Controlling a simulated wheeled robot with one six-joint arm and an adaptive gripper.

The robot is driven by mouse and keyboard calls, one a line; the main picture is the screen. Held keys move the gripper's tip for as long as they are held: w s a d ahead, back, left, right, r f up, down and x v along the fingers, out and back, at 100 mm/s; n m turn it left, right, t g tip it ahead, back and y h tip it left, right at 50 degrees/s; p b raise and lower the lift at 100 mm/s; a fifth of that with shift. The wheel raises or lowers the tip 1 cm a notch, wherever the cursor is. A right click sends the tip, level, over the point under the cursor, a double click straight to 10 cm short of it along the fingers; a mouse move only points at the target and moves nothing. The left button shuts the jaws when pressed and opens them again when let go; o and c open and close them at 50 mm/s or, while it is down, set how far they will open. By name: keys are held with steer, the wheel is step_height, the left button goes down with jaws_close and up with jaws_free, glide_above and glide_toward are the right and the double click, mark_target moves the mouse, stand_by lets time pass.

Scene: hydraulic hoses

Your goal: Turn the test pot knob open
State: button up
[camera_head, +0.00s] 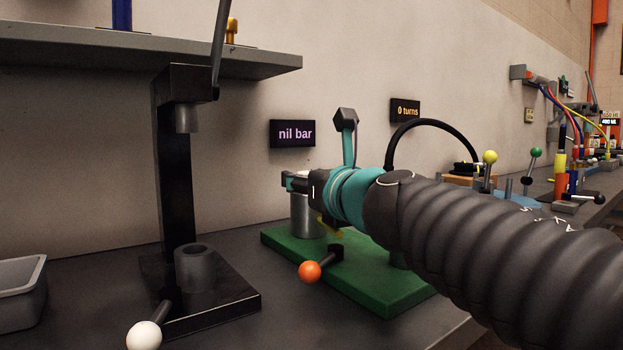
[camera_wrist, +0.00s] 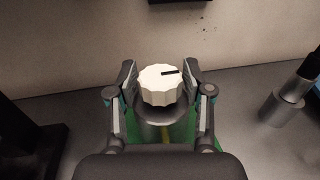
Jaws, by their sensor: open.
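The test pot knob (camera_wrist: 158,85) is a white, scalloped round knob with a black mark on its top pointing right in the wrist view. It sits on top of the grey test pot (camera_head: 305,218), which stands on a green base plate (camera_head: 385,298). My gripper (camera_wrist: 157,76) is open, with one finger on each side of the knob. I cannot tell whether the fingers touch it. In the head view my gripper (camera_head: 290,183) is at the top of the pot and hides the knob.
A "nil bar" display (camera_head: 292,134) and a "0 turns" display (camera_head: 405,110) are on the wall behind. An orange-ball lever (camera_head: 310,271) is at the plate's front. A black press stand (camera_head: 178,180) stands left, with a white-ball lever (camera_head: 144,335). A grey tray (camera_head: 20,290) is far left.

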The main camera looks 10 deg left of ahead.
steer(key=v, duration=1)
